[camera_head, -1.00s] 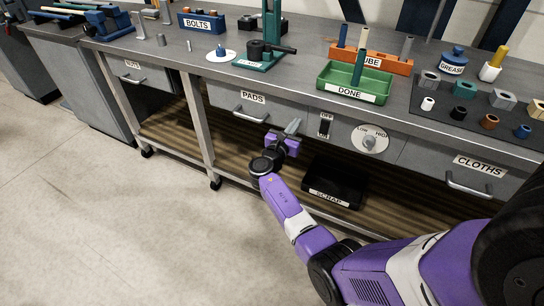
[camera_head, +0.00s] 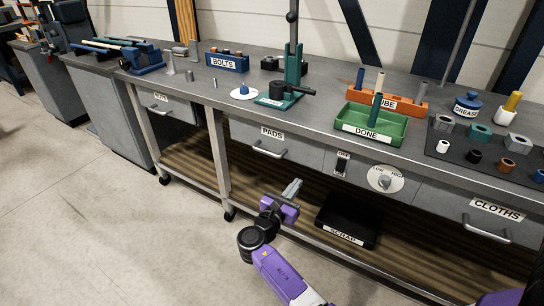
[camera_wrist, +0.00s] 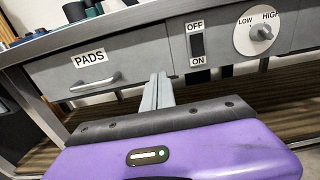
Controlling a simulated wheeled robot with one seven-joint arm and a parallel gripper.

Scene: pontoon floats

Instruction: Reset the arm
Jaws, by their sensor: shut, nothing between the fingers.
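My gripper (camera_head: 293,189) is purple with grey fingers. It is shut and empty, in front of the workbench and below the PADS drawer (camera_head: 286,145). In the wrist view the closed fingers (camera_wrist: 157,92) point toward the bench front, between the PADS drawer and the OFF/ON switch (camera_wrist: 197,44). My purple arm reaches up from the bottom of the head view. The gripper appears apart from the bench, but the exact gap is hard to tell.
A LOW/HIGH dial (camera_head: 385,180) and the CLOTHS drawer (camera_head: 480,226) are on the bench front. A black SCRAP bin (camera_head: 349,216) sits on the lower shelf. The green DONE tray (camera_head: 371,140) and BOLTS box (camera_head: 228,63) stand on top. The floor at left is clear.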

